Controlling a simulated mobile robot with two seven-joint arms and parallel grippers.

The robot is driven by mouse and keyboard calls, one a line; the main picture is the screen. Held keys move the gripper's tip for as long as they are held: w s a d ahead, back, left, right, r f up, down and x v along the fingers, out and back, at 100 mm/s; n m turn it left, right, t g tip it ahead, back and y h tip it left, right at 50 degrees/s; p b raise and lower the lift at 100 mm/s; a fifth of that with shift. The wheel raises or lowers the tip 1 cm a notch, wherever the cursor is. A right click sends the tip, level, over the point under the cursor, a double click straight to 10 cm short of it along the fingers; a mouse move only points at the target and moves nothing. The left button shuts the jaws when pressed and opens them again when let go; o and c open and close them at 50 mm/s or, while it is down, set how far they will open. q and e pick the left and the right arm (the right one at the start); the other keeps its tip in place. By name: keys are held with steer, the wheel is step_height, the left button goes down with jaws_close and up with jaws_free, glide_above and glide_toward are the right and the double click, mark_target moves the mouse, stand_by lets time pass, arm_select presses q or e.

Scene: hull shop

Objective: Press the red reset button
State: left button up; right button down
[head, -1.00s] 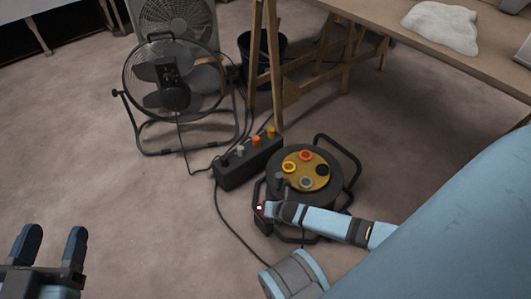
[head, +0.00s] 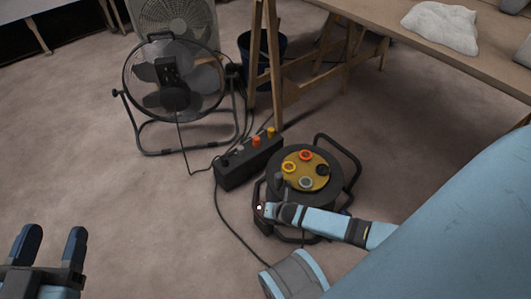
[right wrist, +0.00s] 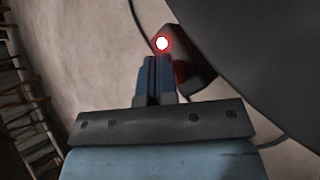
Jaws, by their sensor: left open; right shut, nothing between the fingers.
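The reset button shows in the right wrist view (right wrist: 162,43) as a bright white disc with a red rim, on a small dark red housing (right wrist: 190,62) at the side of the cable reel. In the head view the button (head: 259,208) is a small white spot beside the black cable reel (head: 330,204). My right gripper (right wrist: 156,60) is shut and empty, its tips right at the button's near edge; I cannot tell whether they touch it. It also shows in the head view (head: 268,210), low beside the reel. My left gripper (head: 50,238) is open and empty at the lower left, far from the reel.
A floor fan (head: 175,85) stands at the left back, with cables across the floor. A wooden trestle table (head: 400,45) is at upper right. The floor at left is clear.

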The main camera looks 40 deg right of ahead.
steer(key=shift+f, duration=0.5)
stand_by(0.5)
steer(key=shift+r, duration=0.2)
steer(key=shift+r+p, duration=0.7)
steer(key=shift+p, duration=0.2)
step_height(320, 180, up, 5)
steer(key=p, duration=0.5)
steer(key=shift+s, duration=0.1)
stand_by(0.4)
